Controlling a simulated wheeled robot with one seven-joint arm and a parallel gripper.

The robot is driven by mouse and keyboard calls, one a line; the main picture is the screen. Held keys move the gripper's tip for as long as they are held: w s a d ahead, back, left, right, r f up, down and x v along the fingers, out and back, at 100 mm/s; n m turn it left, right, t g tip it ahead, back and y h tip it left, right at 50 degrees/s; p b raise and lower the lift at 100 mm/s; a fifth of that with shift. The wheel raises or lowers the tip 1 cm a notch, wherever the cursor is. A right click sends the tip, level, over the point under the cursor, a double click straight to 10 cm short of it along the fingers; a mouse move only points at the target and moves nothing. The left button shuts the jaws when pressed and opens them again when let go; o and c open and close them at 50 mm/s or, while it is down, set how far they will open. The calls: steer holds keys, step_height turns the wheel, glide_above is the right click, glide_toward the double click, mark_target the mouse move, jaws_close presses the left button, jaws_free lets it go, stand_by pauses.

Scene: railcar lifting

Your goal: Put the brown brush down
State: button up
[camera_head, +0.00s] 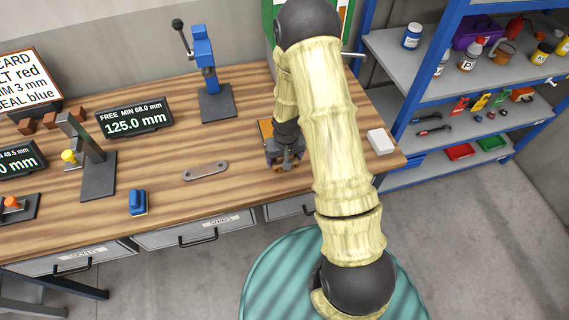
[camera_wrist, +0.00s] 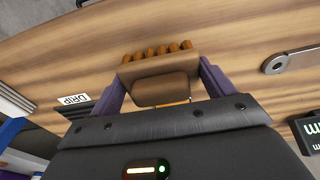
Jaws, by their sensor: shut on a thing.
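The brown brush (camera_wrist: 158,68) is between the two fingers of my gripper (camera_wrist: 160,80) in the wrist view, with its row of rounded brown bristle tufts pointing away from the palm. My gripper is shut on it. In the head view my gripper (camera_head: 284,160) points down, low over the right part of the wooden workbench (camera_head: 235,215), and only a small brown bit of the brush (camera_head: 279,168) shows under the fingers. Whether the brush touches the bench top cannot be told.
A grey link plate (camera_head: 205,170) and a blue-handled block (camera_head: 138,202) lie left of my gripper. A blue press (camera_head: 205,70) stands behind. A white block (camera_head: 380,141) sits at the right. A "DRIP" label (camera_wrist: 73,99) lies near my gripper. Bare wood lies between these.

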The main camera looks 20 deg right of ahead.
step_height(320, 180, down, 3)
steer(key=shift+r+p, duration=0.1)
steer(key=shift+p, duration=0.45)
steer(key=shift+w+f, duration=0.15)
steer(key=shift+f, duration=0.45)
steer(key=shift+a, duration=0.15)
steer(key=shift+f, duration=0.2)
steer(key=o, duration=0.9)
steer(key=shift+d, duration=0.2)
steer(key=shift+s, duration=0.2)
steer(key=shift+a+r, duration=0.1)
